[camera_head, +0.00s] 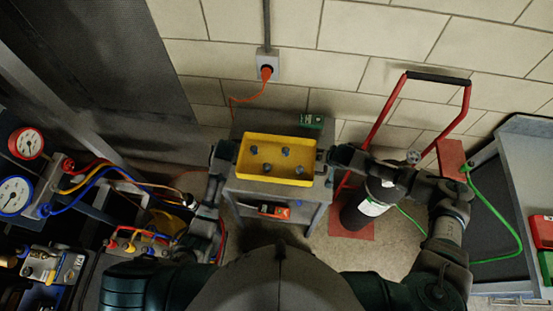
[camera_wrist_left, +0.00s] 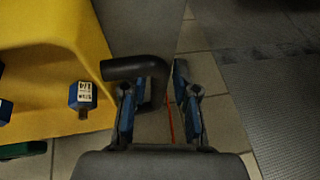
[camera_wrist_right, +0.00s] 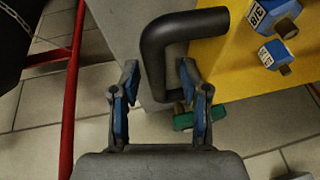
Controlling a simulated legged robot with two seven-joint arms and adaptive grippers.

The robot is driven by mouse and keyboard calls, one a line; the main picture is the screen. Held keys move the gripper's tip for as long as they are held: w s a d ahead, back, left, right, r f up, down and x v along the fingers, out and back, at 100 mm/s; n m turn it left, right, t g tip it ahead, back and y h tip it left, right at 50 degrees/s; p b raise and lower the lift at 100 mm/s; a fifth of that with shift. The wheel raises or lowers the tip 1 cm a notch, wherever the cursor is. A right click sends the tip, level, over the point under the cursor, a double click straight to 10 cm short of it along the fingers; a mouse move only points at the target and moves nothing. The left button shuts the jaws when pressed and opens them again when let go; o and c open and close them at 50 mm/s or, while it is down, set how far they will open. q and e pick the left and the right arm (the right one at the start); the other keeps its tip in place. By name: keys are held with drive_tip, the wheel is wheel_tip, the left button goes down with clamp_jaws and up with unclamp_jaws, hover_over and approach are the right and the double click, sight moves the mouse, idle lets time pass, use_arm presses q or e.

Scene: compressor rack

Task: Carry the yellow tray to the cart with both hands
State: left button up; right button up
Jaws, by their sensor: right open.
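The yellow tray (camera_head: 275,178) sits on a small grey stand (camera_head: 270,120) against the wall, with several small blue-grey fittings in it. It has a black handle at each end. My left gripper (camera_head: 222,160) is at the tray's left end; in the left wrist view its fingers (camera_wrist_left: 158,105) are apart, with the black handle (camera_wrist_left: 140,66) reaching between them. My right gripper (camera_head: 332,157) is at the right end; in the right wrist view its open fingers (camera_wrist_right: 158,88) stand either side of the other black handle (camera_wrist_right: 160,45). Gaps show beside both handles.
A red hand truck (camera_head: 385,105) with a dark cylinder (camera_head: 352,215) stands right of the stand. A grey-topped unit (camera_head: 530,165), possibly the cart, is at the far right. Gauges (camera_head: 27,142) and hoses crowd the left. A green item (camera_head: 311,121) lies behind the tray.

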use_arm(q)
drive_tip(key=shift+d, duration=0.2)
drive_tip(key=shift+c, duration=0.3)
use_arm(e)
drive_tip(key=shift+d+f, duration=0.1)
drive_tip(key=shift+d, duration=0.15)
drive_tip(key=shift+c, duration=0.2)
use_arm(q)
drive_tip(key=c, duration=0.4)
use_arm(e)
drive_tip(key=c, duration=0.4)
use_arm(q)
clamp_jaws()
use_arm(e)
clamp_jaws()
use_arm(q)
drive_tip(key=shift+a+f, duration=0.1)
use_arm(e)
drive_tip(key=shift+a, duration=0.1)
use_arm(q)
drive_tip(key=shift+r, duration=0.2)
use_arm(e)
drive_tip(key=shift+w+r, duration=0.1)
drive_tip(key=shift+r, duration=0.1)
